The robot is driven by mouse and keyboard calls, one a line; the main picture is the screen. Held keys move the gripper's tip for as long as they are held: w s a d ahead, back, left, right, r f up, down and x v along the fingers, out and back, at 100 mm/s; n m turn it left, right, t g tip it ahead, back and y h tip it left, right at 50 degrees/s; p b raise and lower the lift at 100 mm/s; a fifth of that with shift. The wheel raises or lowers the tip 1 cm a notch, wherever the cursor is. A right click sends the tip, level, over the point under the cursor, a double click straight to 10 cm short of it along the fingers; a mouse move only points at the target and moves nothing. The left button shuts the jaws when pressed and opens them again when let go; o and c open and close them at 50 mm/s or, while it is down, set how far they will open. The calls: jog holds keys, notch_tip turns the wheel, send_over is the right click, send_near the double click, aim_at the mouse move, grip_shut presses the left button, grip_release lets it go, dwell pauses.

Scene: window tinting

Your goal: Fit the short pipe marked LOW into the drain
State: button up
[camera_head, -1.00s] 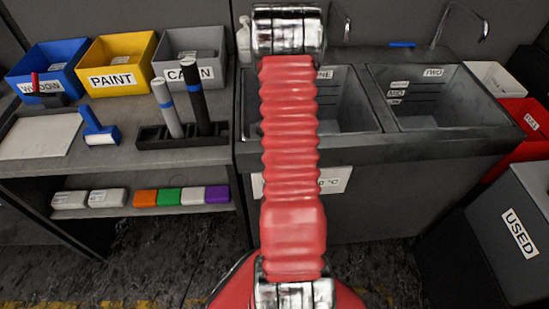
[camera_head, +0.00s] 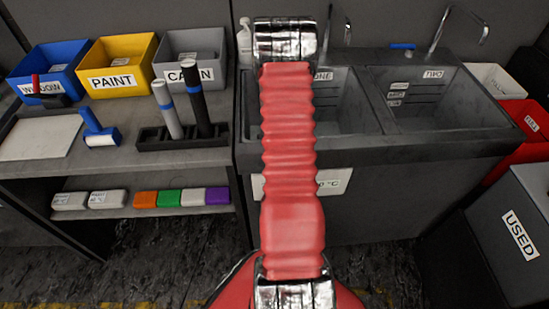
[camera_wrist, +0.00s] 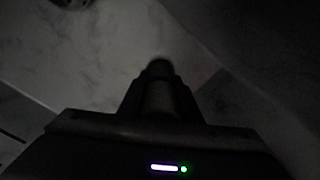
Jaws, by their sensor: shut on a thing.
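In the wrist view my gripper (camera_wrist: 160,82) is shut on a short, dark, round pipe (camera_wrist: 159,98), seen nearly end-on between the fingers. It is too dark to read any marking on it. A round metal drain (camera_wrist: 74,4) shows partly at the top left edge of that view, in a pale grey basin floor, apart from the pipe. In the head view my red arm hides the gripper and the pipe. Sink two (camera_head: 440,115) is on the right, and sink one (camera_head: 345,100) is partly behind my arm.
A bench on the left holds blue (camera_head: 48,72), yellow (camera_head: 115,85) and grey (camera_head: 190,75) bins. A rack (camera_head: 160,140) with a grey and a black tube stands before them. Taps rise behind the sinks. A USED bin (camera_head: 500,270) is at the right.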

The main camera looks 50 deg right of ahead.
jog(key=o, duration=1.2)
notch_tip(320, 180, up, 12)
jog(key=shift+r, duration=0.1)
dwell(0.8)
